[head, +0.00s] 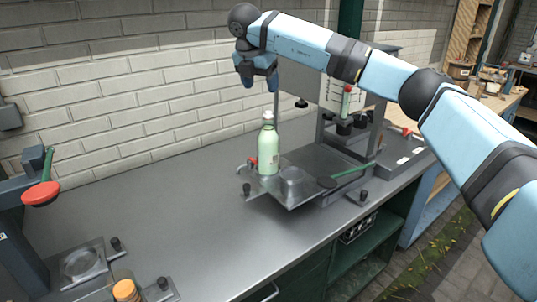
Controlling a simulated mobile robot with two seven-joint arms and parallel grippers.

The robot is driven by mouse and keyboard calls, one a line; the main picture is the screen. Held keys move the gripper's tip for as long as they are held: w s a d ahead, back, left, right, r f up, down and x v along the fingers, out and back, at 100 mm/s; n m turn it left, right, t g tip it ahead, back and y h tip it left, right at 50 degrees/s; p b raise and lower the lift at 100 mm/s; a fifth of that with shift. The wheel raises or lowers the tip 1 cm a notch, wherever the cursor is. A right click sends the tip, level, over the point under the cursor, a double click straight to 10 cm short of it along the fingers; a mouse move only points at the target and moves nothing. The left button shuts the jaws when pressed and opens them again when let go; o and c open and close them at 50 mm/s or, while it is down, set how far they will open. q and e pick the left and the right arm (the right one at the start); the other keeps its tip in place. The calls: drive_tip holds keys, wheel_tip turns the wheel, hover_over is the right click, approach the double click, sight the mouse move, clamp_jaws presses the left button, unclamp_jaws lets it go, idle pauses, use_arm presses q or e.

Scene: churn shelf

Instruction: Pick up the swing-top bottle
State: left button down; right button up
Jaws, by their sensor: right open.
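The swing-top bottle (268,152) is pale green with a light top, and it stands upright near the middle of the head view. It is at the left edge of a grey metal stand; I cannot tell whether it rests on the stand or on the counter. My right gripper (260,84) points down above the bottle's top, with a gap between them. It is open and holds nothing. My left gripper is not in view.
The stand's metal plate (323,163), with a green-handled lever (354,172), is just right of the bottle. A red-padded device (41,193) stands at the far left. A brick wall (130,100) runs behind. The grey counter (190,215) is clear left of the bottle.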

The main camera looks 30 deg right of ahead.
sight(267, 112)
drive_tip(key=x, duration=0.6)
drive_tip(key=p+x, duration=0.1)
drive_tip(key=x, duration=0.6)
drive_tip(key=shift+w+a+f, duration=0.1)
drive_tip(key=shift+w+f, duration=0.1)
drive_tip(key=shift+f, duration=0.15)
clamp_jaws()
drive_tip(key=shift+r, duration=0.15)
